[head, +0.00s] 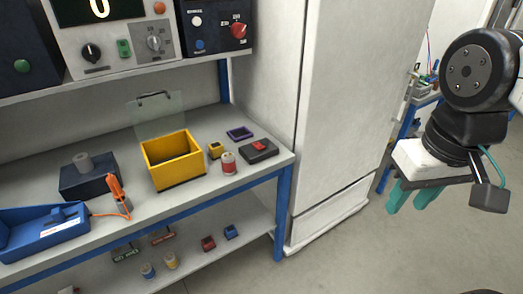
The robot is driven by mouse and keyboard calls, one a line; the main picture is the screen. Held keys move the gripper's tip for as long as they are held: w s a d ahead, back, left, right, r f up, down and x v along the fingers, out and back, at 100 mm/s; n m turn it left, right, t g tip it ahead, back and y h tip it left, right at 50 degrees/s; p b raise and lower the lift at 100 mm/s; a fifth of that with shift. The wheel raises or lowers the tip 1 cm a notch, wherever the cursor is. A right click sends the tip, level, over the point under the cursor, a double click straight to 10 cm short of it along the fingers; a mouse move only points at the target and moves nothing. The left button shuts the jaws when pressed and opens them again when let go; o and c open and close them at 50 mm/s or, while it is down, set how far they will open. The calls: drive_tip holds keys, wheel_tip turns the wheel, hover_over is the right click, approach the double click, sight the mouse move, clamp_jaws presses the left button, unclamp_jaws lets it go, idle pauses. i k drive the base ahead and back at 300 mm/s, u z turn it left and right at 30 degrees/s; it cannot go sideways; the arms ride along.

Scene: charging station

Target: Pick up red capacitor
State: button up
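My gripper (407,210) is at the right of the head view, over the floor and well away from the bench. Its two teal fingers are apart, with nothing seen between them.
A tall white cabinet (340,100) stands right of the bench. The lower shelf (195,273) holds several small parts. Open floor lies below my gripper.

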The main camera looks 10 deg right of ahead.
sight(228, 159)
drive_tip(key=z, duration=0.1)
drive_tip(key=i, duration=0.9)
drive_tip(key=u, duration=0.4)
